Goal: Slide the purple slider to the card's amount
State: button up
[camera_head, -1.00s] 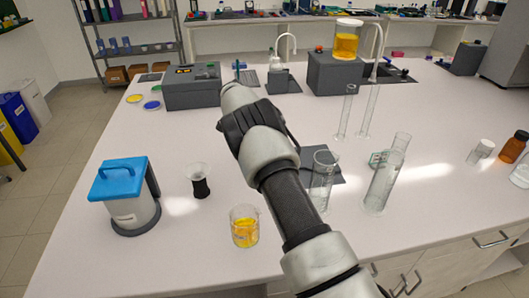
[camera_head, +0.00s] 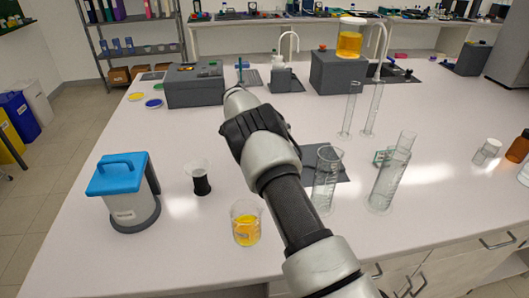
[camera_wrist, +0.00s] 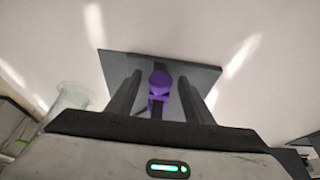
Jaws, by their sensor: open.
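In the wrist view the purple slider (camera_wrist: 159,86) stands up from a dark flat plate (camera_wrist: 196,76). My gripper (camera_wrist: 159,75) is open, with one dark finger on each side of the slider and visible gaps between. I cannot tell how high the fingertips are above the plate. A dark track seems to run below the slider, but its marks are not readable. In the head view my arm hides my gripper and the slider. I cannot make out the card or its amount in either view.
A glass vessel (camera_wrist: 66,101) stands left of the plate in the wrist view. In the head view a beaker with orange liquid (camera_head: 246,230) and glass cylinders (camera_head: 326,180) stand near my arm. A blue-lidded device (camera_head: 122,190) is at left.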

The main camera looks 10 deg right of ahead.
jog(key=p+v, duration=0.2)
jog(key=v, duration=1.5)
jog(key=shift+a+r, duration=0.1)
jog(key=s+d+r+n+y, duration=0.1)
jog(key=s+d+r+n, duration=0.15)
jog(key=r, duration=0.35)
jog(key=s+d+r+n+y, duration=0.1)
jog(key=s+d+r, duration=0.15)
jog(key=r, duration=0.35)
jog(key=s+d+r+n+t+y, duration=0.2)
jog(key=s+d+r+n, duration=0.15)
jog(key=s+r, duration=0.55)
jog(key=s+n+t, duration=0.2)
jog(key=s+n, duration=0.4)
jog(key=s, duration=1)
jog(key=s+a+f+n+t, duration=0.1)
jog(key=s+f+n, duration=0.4)
jog(key=s, duration=0.7)
notch_tip(320, 180, down, 3)
jog(key=shift+s+a+r+t, duration=0.1)
jog(key=shift+s+a+t, duration=0.2)
jog(key=shift+s, duration=0.1)
jog(key=shift+d, duration=0.1)
